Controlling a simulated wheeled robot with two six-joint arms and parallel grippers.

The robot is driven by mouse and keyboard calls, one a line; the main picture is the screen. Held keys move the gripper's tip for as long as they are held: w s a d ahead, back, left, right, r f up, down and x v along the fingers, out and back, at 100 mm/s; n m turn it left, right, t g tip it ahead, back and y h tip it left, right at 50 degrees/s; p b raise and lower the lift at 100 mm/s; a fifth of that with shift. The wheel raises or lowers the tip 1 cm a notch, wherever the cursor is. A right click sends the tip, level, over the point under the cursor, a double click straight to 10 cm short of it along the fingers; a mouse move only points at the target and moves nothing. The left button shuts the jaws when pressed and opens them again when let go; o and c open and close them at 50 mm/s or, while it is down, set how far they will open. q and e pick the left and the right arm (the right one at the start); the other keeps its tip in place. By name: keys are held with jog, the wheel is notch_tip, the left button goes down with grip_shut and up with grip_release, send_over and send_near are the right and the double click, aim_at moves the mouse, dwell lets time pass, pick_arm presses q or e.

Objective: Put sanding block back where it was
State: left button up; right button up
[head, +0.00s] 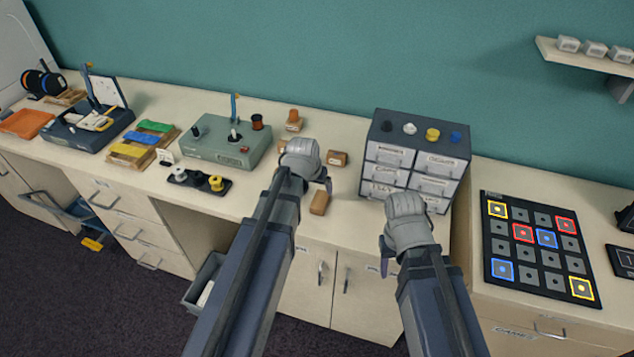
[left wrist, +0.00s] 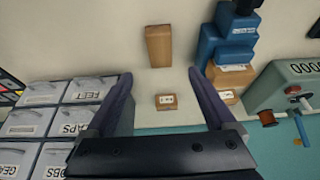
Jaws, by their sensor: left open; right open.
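A plain tan-brown block (head: 319,202), which looks like the sanding block, lies on the counter near its front edge. It also shows in the left wrist view (left wrist: 159,45), top centre. My left gripper (head: 305,165) is open and empty above the counter, just behind the block in the head view. In the left wrist view its fingertips (left wrist: 160,76) are spread, with the block past them and a small labelled brown block (left wrist: 165,102) showing between them. My right gripper (head: 403,222) is open and empty in front of the drawer cabinet; its fingers are mostly hidden.
The drawer cabinet (head: 385,156) stands right of the blocks. A green-grey device (head: 226,142) stands left. A blue stepped object (left wrist: 222,45) is beside the block in the left wrist view, hidden by my arm in the head view. Bare counter surrounds the block.

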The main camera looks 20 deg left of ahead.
pick_arm(q)
jog(key=s+d+m+g, duration=0.1)
jog(key=s+d+g, duration=0.1)
jog(key=s+d, duration=0.4)
jog(key=s+d+m+g+y, duration=0.1)
jog(key=s+d+m+g, duration=0.1)
jog(key=s+d, duration=0.5)
jog(key=s+f+g, duration=0.1)
jog(key=s, duration=0.5)
jog(key=shift+s+d+y, duration=0.15)
jog(key=shift+d+y, duration=0.05)
jog(key=shift+y, duration=0.1)
jog(key=shift+f+b, duration=0.9)
